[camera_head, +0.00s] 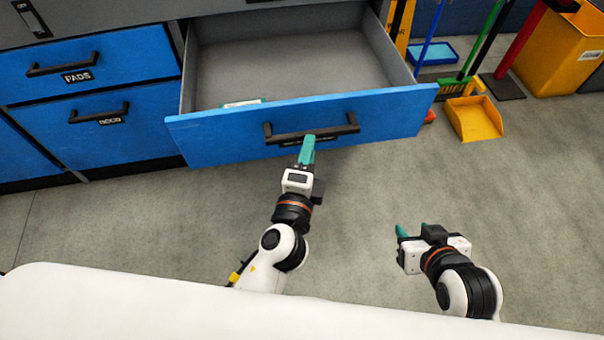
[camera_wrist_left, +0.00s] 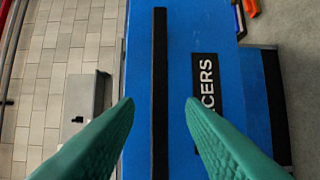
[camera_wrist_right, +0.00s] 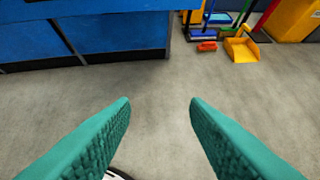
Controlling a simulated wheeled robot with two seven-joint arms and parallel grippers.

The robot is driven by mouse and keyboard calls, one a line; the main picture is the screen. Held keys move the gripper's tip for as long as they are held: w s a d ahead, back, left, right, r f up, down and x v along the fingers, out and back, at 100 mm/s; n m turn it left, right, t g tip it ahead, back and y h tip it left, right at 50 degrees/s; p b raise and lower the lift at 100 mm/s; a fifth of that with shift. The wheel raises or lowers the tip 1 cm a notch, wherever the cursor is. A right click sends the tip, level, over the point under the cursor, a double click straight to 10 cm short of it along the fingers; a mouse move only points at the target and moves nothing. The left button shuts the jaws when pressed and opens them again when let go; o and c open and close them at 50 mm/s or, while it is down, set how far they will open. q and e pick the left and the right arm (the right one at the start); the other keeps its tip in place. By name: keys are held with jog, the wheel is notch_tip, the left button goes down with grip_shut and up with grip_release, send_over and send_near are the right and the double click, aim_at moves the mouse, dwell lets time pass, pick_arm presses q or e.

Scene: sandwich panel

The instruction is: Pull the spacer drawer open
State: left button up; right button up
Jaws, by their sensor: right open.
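The blue spacer drawer (camera_head: 215,145) stands pulled well out of the cabinet in the head view, its grey interior (camera_head: 290,70) showing. Its black bar handle (camera_head: 345,126) runs across the front. In the left wrist view the drawer front (camera_wrist_left: 180,30) has a label (camera_wrist_left: 205,85) ending in "CERS", partly hidden by a finger. My left gripper (camera_head: 308,142) is at the handle, its teal fingers open on either side of the bar (camera_wrist_left: 160,60), with gaps visible. My right gripper (camera_head: 408,232) is open and empty above the floor, apart from the drawer.
Shut blue drawers, one labelled PADS (camera_head: 105,62), are at the left. A small pale item (camera_head: 243,103) lies in the open drawer. A yellow dustpan (camera_head: 475,118), brooms and a yellow bin (camera_head: 565,50) stand at the right. The grey floor in front is clear.

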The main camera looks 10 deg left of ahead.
pick_arm(q)
jog(key=s+b, duration=0.1)
jog(key=s, duration=0.5)
jog(key=shift+s+a, duration=0.25)
jog(key=shift+s, duration=0.15)
pick_arm(e)
jog(key=w+a+r+t+y, duration=0.1)
jog(key=w+r+t, duration=0.3)
jog(key=shift+a, duration=0.4)
